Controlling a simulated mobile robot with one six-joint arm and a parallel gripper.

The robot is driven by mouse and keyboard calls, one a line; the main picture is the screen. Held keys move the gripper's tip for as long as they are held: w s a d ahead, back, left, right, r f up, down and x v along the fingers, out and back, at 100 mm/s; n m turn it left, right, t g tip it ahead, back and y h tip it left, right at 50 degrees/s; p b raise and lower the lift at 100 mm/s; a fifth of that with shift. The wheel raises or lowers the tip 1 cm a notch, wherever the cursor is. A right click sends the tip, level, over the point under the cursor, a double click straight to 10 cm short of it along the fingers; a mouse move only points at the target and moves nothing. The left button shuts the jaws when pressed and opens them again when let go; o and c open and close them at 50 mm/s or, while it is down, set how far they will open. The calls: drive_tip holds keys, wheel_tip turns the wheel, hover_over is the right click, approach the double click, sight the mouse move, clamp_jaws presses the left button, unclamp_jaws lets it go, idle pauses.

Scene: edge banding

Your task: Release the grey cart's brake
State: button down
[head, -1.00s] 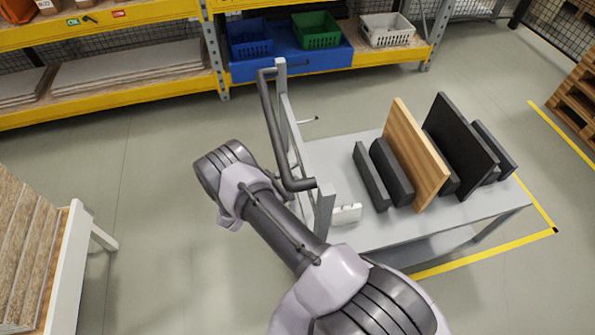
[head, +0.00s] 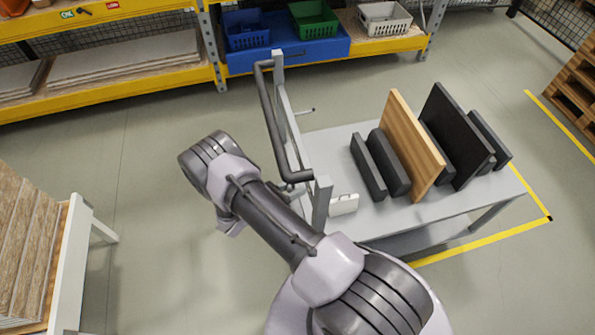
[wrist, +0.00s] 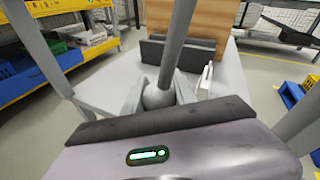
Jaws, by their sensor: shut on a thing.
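The grey cart (head: 455,213) stands on the floor, its dark push handle (head: 270,120) on the left end. My gripper (wrist: 158,95) is in the wrist view, its two grey fingers on either side of a rounded grey knob. The knob seems to be the end of the brake lever (wrist: 178,45), a grey rod rising from it. The fingers are shut on it. I cannot tell the lever's brake position.
Boards and dark blocks (head: 412,145) stand on the cart, with a small white box (head: 344,204) near its handle end. A yellow shelf (head: 130,90) with bins runs behind. A white table (head: 68,260) holds panels at left. Floor between table and cart is clear.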

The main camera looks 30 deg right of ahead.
drive_tip(key=s+a+r+n+g+y+p, duration=0.1)
drive_tip(key=s+a+n+g+y+p, duration=0.1)
drive_tip(key=s, duration=0.8)
drive_tip(key=shift+s+a+n+g+p, duration=0.15)
drive_tip(key=shift+a+n+g+p, duration=0.65)
drive_tip(key=shift+n, duration=1)
drive_tip(key=shift+d, duration=0.3)
drive_tip(key=c, duration=1)
unclamp_jaws()
drive_tip(key=p+v, duration=0.3)
drive_tip(key=v, duration=1.4)
drive_tip(key=shift+r+p, duration=0.3)
drive_tip(key=shift+r, duration=0.15)
drive_tip(key=shift+s+a, duration=0.1)
